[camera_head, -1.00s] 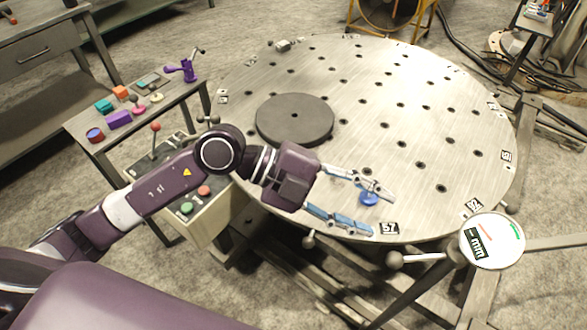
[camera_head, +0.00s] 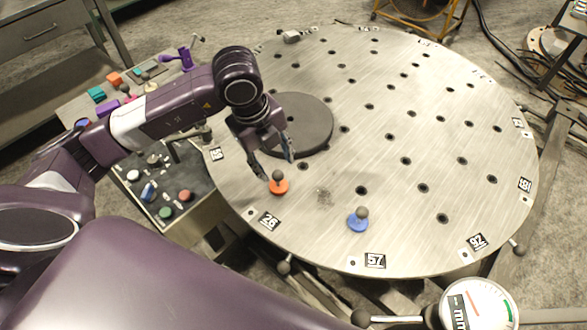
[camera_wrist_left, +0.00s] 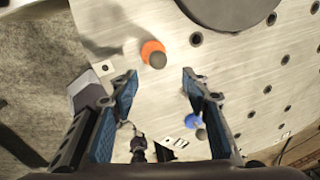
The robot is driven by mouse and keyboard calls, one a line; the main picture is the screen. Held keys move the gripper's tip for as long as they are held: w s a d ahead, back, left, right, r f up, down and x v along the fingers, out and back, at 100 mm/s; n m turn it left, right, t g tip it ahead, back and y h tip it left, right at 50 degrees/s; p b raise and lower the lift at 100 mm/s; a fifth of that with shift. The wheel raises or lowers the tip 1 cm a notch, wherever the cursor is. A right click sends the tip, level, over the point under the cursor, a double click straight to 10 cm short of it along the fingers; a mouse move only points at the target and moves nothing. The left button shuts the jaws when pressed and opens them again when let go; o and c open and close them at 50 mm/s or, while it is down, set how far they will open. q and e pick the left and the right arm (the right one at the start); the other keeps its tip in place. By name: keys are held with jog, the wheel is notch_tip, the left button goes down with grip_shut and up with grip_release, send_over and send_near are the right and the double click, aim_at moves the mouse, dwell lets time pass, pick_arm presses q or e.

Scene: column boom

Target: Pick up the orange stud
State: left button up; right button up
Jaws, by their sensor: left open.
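The orange stud (camera_head: 278,187) stands upright on the round metal table near its front left edge, with a dark ball knob on top. It also shows in the left wrist view (camera_wrist_left: 152,48), just beyond the fingertips. My left gripper (camera_head: 277,168) is open and empty, pointing down above and just behind the stud in the head view. In the wrist view its two blue-padded fingers (camera_wrist_left: 160,76) are spread wide, with the stud ahead of the gap, apart from both. My right gripper is out of view.
A blue stud (camera_head: 358,221) with a dark knob stands on the table (camera_head: 420,120) to the right. A dark round disc (camera_head: 305,120) lies behind the gripper. A control box (camera_head: 165,190) with buttons and a side bench with coloured parts are at left.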

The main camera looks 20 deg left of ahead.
aim_at(277, 173)
pick_arm(q)
jog(key=shift+w+a, duration=0.1)
jog(key=shift+w, duration=0.1)
jog(key=shift+f, duration=0.25)
notch_tip(277, 173, down, 2)
jog(key=shift+f, duration=0.25)
jog(key=f, duration=0.2)
jog(key=f+p, duration=0.1)
jog(key=shift+w+f, duration=0.35)
jog(key=shift+w, duration=0.05)
jog(key=shift+w+f, duration=0.1)
jog(key=shift+f, duration=0.35)
jog(key=c, duration=0.5)
grip_shut()
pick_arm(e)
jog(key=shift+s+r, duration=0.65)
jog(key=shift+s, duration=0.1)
